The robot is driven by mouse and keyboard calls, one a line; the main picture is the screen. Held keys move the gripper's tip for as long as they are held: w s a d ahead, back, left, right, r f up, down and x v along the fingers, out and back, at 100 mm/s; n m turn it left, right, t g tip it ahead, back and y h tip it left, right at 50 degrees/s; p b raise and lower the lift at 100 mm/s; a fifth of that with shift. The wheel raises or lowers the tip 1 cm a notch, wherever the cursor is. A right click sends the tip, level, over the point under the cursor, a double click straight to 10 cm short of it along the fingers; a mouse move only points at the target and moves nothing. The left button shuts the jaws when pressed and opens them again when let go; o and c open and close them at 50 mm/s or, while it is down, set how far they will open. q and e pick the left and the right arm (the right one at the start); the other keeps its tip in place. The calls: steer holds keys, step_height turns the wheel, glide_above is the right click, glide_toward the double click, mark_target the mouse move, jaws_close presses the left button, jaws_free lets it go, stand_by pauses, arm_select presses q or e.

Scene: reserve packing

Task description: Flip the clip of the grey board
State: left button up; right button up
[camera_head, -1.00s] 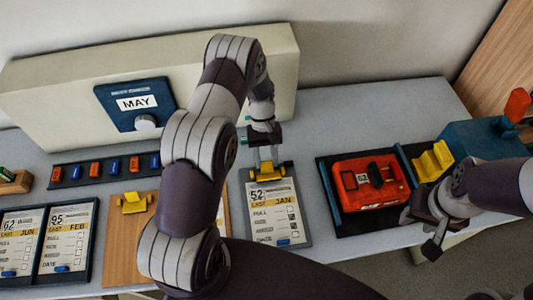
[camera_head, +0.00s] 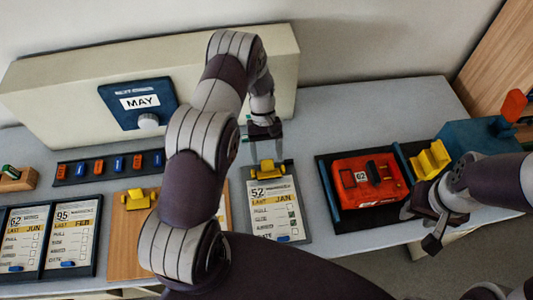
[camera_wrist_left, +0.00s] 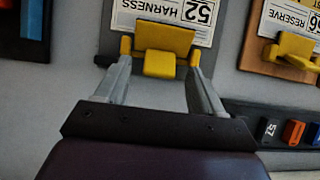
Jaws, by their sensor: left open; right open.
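The grey board (camera_head: 305,224) lies on the table and holds a white card reading 52 and JAN. Its yellow clip (camera_head: 268,171) sits at the board's far end. In the left wrist view the clip (camera_wrist_left: 160,48) shows with a broad plate, a tab towards me and an ear at each side. My left gripper (camera_head: 265,151) is open just beyond the clip. In the wrist view its fingertips (camera_wrist_left: 160,70) are spread near the two ears; whether they touch cannot be told. My right gripper (camera_head: 420,226) is open and empty at the table's right front.
A brown board (camera_head: 120,240) with its own yellow clip (camera_head: 138,199) lies left, partly hidden by my left arm. A red case (camera_head: 368,182) sits in a dark tray to the right. A strip of coloured tags (camera_head: 108,167) and a MAY display (camera_head: 138,102) stand behind.

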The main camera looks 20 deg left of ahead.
arm_select(q)
steer(key=d+r, duration=0.2)
steer(key=r, duration=0.1)
steer(key=shift+s+d+r, duration=0.15)
steer(key=shift+d+r, duration=0.05)
steer(key=shift+r, duration=0.1)
steer(key=s+d+r+p, duration=0.1)
steer(key=d+r+p, duration=0.1)
steer(key=d+r, duration=0.3)
steer(key=d, duration=0.4)
steer(key=shift+r, duration=0.35)
arm_select(e)
step_height(320, 180, up, 3)
steer(key=shift+r, duration=0.1)
arm_select(q)
steer(key=shift+d, duration=0.15)
